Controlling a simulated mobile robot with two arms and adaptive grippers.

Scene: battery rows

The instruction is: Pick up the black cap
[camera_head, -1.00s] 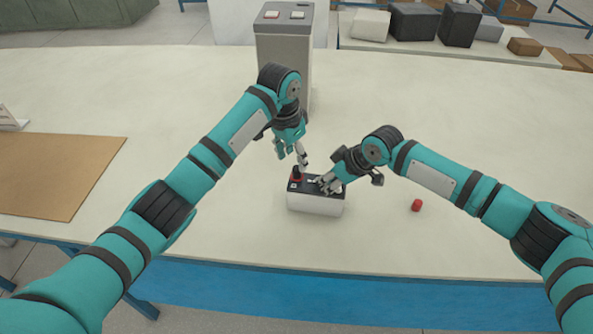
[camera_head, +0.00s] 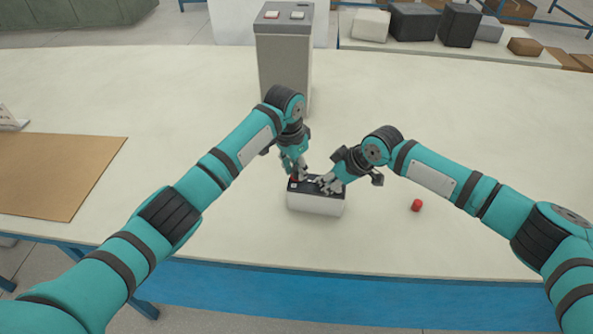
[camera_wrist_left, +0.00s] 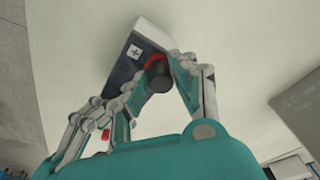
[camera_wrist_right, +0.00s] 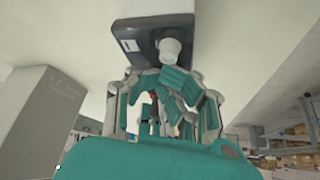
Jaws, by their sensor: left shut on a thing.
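The black cap (camera_wrist_left: 160,77) sits at the red-ringed left terminal of the battery. The battery (camera_head: 316,203) has a white body and dark top and stands upright near the table's front edge. My left gripper (camera_head: 300,172) reaches down over that end and is shut on the black cap, with fingers on both sides of it. The cap is mostly hidden in the head view. My right gripper (camera_head: 326,183) is at the battery's other end, by a pale grey terminal post (camera_wrist_right: 170,50). Its fingers are apart and nothing shows held between them.
A small red cap (camera_head: 417,205) lies on the table right of the battery. A tall grey box (camera_head: 284,65) with two buttons stands behind. A brown mat (camera_head: 60,175) lies at left. Both arms are close together over the battery; the table at far right is clear.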

